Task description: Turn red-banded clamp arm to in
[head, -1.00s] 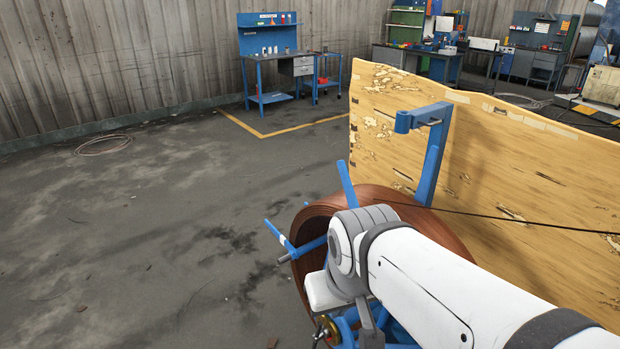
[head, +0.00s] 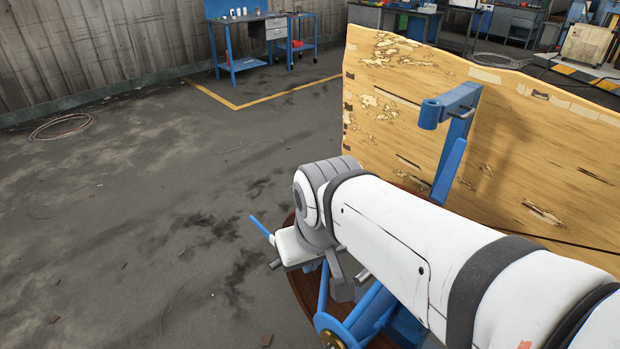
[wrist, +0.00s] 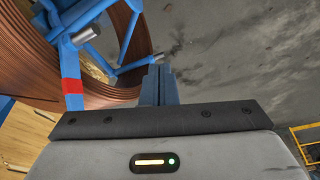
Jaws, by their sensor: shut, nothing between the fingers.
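The red-banded clamp arm (wrist: 71,86) is a blue bar with a red band, at the left in the wrist view. It lies across the side of a copper-brown coil of pipe (wrist: 25,75). My gripper (wrist: 159,72) points up the wrist view with its fingers together and nothing between them. It is to the right of the red band, apart from it in the picture. In the head view my arm hides most of the coil (head: 305,291) and the red band does not show. Other blue clamp bars (head: 262,226) stick out left of my wrist.
A blue bracket (head: 450,108) stands in front of a large worn wooden board (head: 540,150) at the right. Open concrete floor (head: 130,220) lies to the left. A blue workbench (head: 245,45) stands at the back.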

